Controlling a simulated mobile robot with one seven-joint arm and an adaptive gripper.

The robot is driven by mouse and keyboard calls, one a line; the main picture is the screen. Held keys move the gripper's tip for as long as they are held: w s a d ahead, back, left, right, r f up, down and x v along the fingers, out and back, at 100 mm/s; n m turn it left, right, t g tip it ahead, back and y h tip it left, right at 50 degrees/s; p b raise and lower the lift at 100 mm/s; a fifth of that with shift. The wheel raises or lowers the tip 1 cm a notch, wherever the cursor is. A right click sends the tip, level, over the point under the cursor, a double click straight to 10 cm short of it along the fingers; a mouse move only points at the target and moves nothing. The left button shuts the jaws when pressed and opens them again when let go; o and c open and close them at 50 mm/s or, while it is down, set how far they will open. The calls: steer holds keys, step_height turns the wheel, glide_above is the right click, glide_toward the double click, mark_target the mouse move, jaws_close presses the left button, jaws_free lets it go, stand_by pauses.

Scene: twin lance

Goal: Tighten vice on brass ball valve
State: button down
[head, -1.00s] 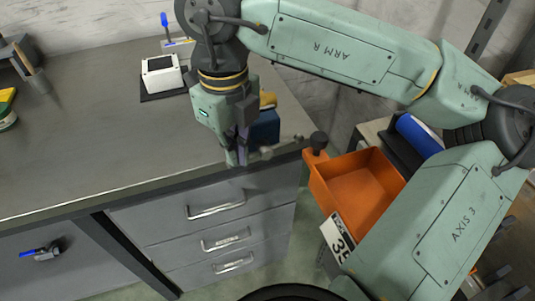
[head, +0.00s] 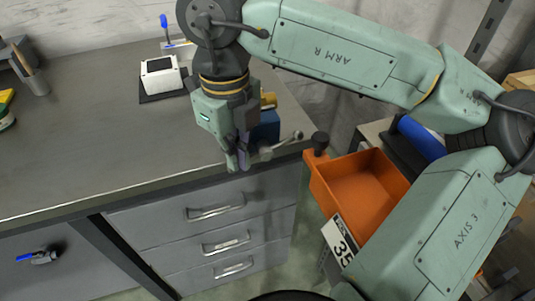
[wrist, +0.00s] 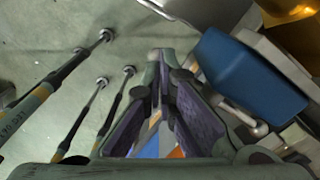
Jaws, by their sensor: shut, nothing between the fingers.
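The blue vice (head: 266,127) stands at the right front corner of the bench, partly hidden behind my gripper. The wrist view shows its blue body (wrist: 250,78) at the right. The brass ball valve (head: 268,99) shows as a gold patch above the vice; in the wrist view it is at the top right edge (wrist: 290,10), cut off. The vice's silver handle (head: 283,143) reaches out to the right, ending in a round knob. My gripper (head: 238,163) is shut and empty, pointing down beside the vice's front. I cannot tell whether it touches the handle.
A white box (head: 160,74) sits on a dark mat on the bench (head: 90,130). Drawers are below the bench. An orange bin (head: 362,190) stands right of the bench corner, close to the handle. A blue-handled valve (head: 38,257) is at the lower left. The bench's middle is clear.

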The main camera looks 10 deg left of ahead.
steer(key=shift+f, duration=0.15)
steer(key=shift+d+f+b, duration=0.15)
steer(key=shift+f+b, duration=0.2)
steer(key=shift+b, duration=0.25)
steer(key=shift+d+f+b, duration=0.15)
steer(key=shift+f+b, duration=0.2)
steer(key=shift+b, duration=0.2)
